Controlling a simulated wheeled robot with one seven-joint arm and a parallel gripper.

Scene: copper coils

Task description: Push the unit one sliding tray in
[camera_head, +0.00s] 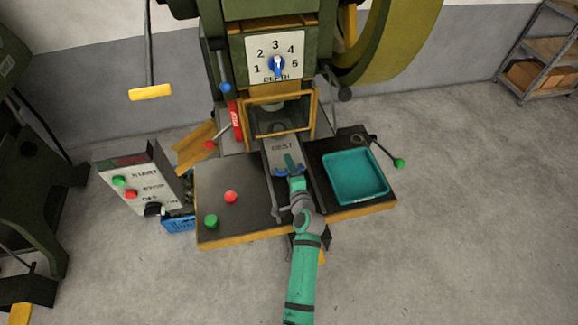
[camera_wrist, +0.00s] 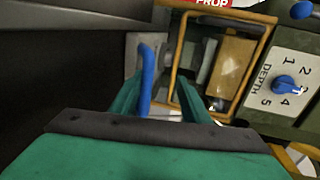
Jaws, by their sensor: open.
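The sliding tray (camera_head: 281,147) is a grey plate with lettering on the front of the green press. Its far end is at the yellow-framed opening, and most of it shows outside. A blue handle (camera_head: 279,173) is at its near end. My gripper (camera_head: 290,164) is over the near end of the tray, at the handle. In the wrist view my gripper (camera_wrist: 160,88) has its two teal fingers apart, with the blue handle (camera_wrist: 147,75) between them, closer to the left finger. I cannot tell whether the handle touches a finger.
A yellow guard frame (camera_head: 315,113) surrounds the opening, below a depth dial (camera_head: 278,66). A teal bin (camera_head: 354,176) stands right of the tray. Red (camera_head: 231,197) and green (camera_head: 211,221) knobs are on the left. A control box (camera_head: 143,186) stands further left.

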